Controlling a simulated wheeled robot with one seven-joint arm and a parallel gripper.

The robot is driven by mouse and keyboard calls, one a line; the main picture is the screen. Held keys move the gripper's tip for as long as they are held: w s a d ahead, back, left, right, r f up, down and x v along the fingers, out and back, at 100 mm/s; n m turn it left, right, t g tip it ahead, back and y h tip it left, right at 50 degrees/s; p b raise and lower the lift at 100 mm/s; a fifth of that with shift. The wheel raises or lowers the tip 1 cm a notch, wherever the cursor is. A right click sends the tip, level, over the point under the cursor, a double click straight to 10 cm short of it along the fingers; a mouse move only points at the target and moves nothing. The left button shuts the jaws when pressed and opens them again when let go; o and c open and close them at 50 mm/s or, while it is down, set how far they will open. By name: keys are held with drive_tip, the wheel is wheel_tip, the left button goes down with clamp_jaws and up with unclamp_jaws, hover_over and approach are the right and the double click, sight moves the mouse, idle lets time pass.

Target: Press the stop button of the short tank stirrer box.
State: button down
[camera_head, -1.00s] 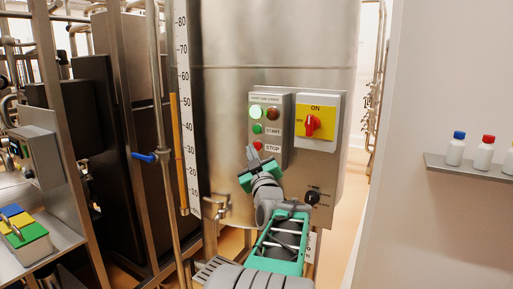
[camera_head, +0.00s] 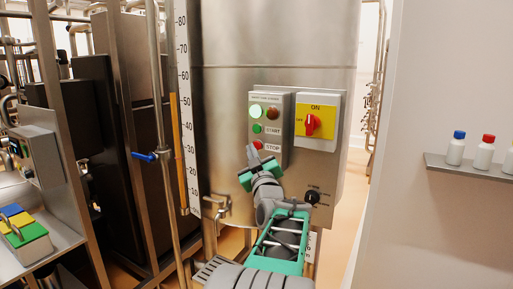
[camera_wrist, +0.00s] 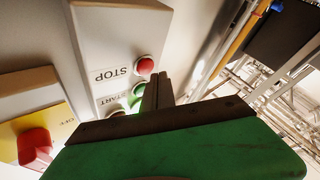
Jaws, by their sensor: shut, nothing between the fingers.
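The stirrer box (camera_head: 284,104) is a grey panel on the steel tank (camera_head: 275,45). It carries a lit green lamp (camera_head: 256,111), a dark red lamp (camera_head: 273,113), a green start button (camera_head: 257,128) and a red stop button (camera_head: 257,145). My gripper (camera_head: 252,150) is shut and empty, its tips just below and left of the stop button. In the wrist view the red stop button (camera_wrist: 145,66) stands just beyond the shut fingertips (camera_wrist: 157,78), beside the word STOP. The fingers partly cover the green start button (camera_wrist: 136,92). Contact with the stop button cannot be told.
Right of the buttons is a yellow plate with a red rotary switch (camera_head: 311,124), turned to ON or OFF unclear. A black knob (camera_head: 312,197) sits below it. A pipe with a blue valve handle (camera_head: 144,157) stands left. A shelf (camera_head: 470,168) with bottles is at right.

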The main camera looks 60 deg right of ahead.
drive_tip(key=shift+d+b, duration=0.35)
drive_tip(key=shift+b, duration=0.1)
drive_tip(key=shift+d+b, duration=0.35)
drive_tip(key=shift+b, duration=0.05)
idle(0.5)
drive_tip(key=shift+a+f, duration=0.1)
drive_tip(key=shift+a+b, duration=0.65)
drive_tip(key=shift+b, duration=0.2)
drive_tip(key=shift+a, duration=0.1)
drive_tip(key=a+b, duration=0.2)
drive_tip(key=a, duration=0.1)
drive_tip(key=a+b, duration=0.1)
drive_tip(key=shift+s+a, duration=0.25)
drive_tip(key=shift+a, duration=0.15)
